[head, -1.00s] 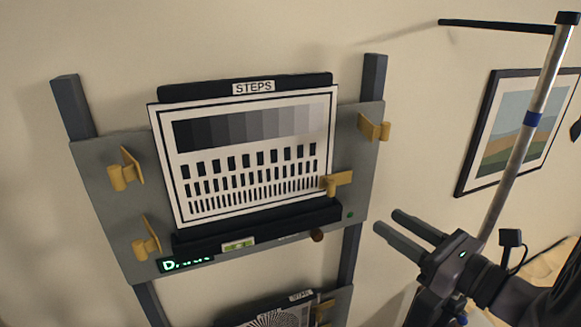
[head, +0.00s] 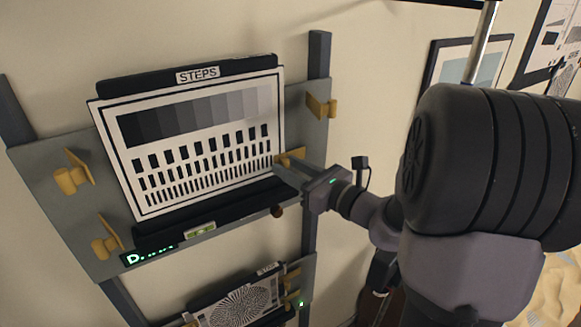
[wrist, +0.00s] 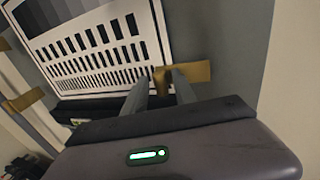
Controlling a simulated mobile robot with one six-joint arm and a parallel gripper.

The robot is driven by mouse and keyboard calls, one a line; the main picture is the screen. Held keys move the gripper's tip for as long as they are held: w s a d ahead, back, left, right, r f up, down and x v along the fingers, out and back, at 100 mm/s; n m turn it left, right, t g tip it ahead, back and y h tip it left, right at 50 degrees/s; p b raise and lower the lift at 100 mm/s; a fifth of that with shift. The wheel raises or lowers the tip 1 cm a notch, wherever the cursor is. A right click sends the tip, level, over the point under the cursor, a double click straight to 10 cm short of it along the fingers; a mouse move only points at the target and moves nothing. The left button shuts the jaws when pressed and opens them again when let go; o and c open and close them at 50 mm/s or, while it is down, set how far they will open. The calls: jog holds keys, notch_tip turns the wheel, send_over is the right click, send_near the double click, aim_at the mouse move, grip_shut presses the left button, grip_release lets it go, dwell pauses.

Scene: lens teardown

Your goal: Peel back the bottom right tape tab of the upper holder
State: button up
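The upper holder (head: 60,165) is a grey board with a STEPS test chart (head: 215,145) on it. Its bottom right tape tab (head: 292,156) is ochre and lies across the chart's lower right corner; it also shows in the wrist view (wrist: 197,72), with a rolled end on its left. My gripper (head: 285,172) is at this tab. In the wrist view my gripper (wrist: 160,82) has its two fingers apart, with the rolled end between their tips. I cannot tell whether either finger touches it. My arm stands to the right of the holder.
The upper holder's other ochre tabs, at top right (head: 320,106), upper left (head: 75,172) and lower left (head: 107,237), stick out from the board. A lower holder with a round-patterned chart (head: 240,300) is below. Framed pictures hang on the wall at right.

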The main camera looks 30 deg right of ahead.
grip_shut()
dwell(1.2)
